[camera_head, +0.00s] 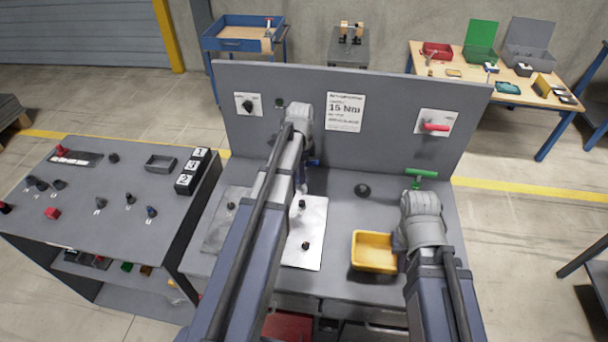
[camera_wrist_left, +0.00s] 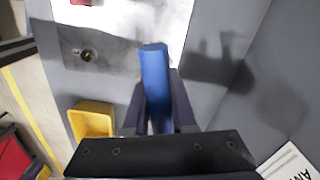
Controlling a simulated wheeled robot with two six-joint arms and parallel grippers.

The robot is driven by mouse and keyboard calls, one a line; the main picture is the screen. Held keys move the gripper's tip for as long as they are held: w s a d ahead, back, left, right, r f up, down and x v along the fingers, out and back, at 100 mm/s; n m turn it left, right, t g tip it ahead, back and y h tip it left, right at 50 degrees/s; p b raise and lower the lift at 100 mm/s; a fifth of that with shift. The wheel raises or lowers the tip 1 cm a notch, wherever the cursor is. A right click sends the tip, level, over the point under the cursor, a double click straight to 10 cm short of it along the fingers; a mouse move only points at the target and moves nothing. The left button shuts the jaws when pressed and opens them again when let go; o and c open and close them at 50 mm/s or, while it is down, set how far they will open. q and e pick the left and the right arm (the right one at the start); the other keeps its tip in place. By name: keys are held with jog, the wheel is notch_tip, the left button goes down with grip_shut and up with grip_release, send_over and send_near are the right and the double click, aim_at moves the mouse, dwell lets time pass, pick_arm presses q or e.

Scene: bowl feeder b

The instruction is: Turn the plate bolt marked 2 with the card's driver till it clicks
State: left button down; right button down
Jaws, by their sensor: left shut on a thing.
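My left gripper (camera_head: 303,178) points down over the back of the bright metal plate (camera_head: 315,222) and is shut on a blue-handled driver (camera_head: 314,162). The blue handle shows upright between the jaws in the left wrist view (camera_wrist_left: 155,85); its tip is hidden. Dark bolts stand on the plate, one near its back (camera_head: 302,204) and one nearer the front (camera_head: 306,245). No number can be read on them, and my left arm covers part of the plate. The card (camera_head: 345,111) on the back panel reads 15 Nm.
The yellow bin (camera_head: 374,264) stands front right on the bench. A green T-handle (camera_head: 421,174) stands behind my right wrist. A black round knob (camera_head: 362,190) is between them and the plate. A red handle (camera_head: 435,127) sits on the upright panel (camera_head: 270,88). A side table (camera_head: 85,215) is left.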

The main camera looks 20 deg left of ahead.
aim_at(301, 186)
pick_arm(q)
jog(key=shift+f, duration=0.2)
jog(key=shift+f+b, duration=2.6)
jog(key=shift+b, duration=0.2)
jog(key=shift+f+b, duration=0.9)
jog(key=shift+m, duration=1.3)
jog(key=shift+m, duration=1.2)
jog(key=shift+m, duration=1.2)
